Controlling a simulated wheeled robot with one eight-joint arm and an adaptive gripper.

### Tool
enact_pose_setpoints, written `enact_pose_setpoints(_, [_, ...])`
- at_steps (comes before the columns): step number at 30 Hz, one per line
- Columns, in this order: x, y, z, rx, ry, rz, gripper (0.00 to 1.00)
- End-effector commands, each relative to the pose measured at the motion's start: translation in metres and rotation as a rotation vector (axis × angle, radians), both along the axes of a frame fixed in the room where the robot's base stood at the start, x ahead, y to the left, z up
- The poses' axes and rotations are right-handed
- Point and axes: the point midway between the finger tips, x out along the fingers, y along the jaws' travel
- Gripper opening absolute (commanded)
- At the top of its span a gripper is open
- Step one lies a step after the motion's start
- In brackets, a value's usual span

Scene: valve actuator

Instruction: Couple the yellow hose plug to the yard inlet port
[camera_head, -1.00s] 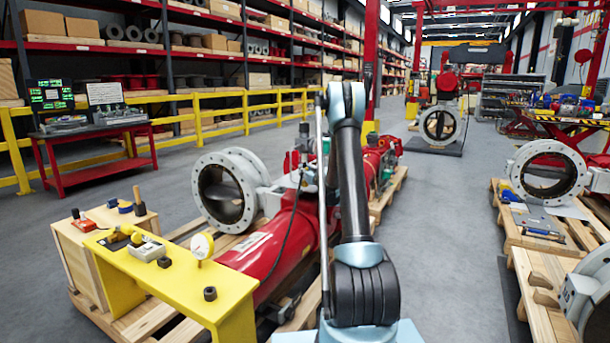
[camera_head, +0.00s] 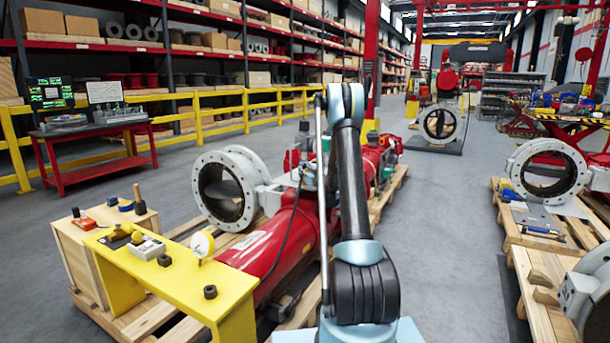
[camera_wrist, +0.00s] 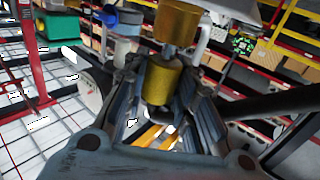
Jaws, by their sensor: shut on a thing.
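In the wrist view my gripper (camera_wrist: 160,100) is shut on the yellow hose plug (camera_wrist: 160,80), a short gold-yellow cylinder between the two fingers. A second, wider brass-yellow cylinder (camera_wrist: 178,22) stands just above it in the picture, with a narrower neck between them. I cannot tell whether this is the yard inlet port or part of the plug, nor whether the two are joined. In the head view my gripper and the plug are hidden behind my arm, near the red actuator (camera_head: 268,246) on its pallet. The port cannot be made out there.
A yellow bench (camera_head: 190,290) with a gauge (camera_head: 202,245) and small parts stands at the front left. A grey flanged valve (camera_head: 225,190) adjoins the actuator. Pallets with valve parts (camera_head: 545,175) stand at the right. The floor between is clear.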

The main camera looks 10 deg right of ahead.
Motion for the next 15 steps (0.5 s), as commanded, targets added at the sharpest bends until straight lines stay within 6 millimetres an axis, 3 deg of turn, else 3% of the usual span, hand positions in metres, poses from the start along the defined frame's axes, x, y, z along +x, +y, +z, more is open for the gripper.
enact_pose_setpoints(15, [0.0000, 0.0000, -0.0102, 0.000, 0.000, 0.000, 0.00])
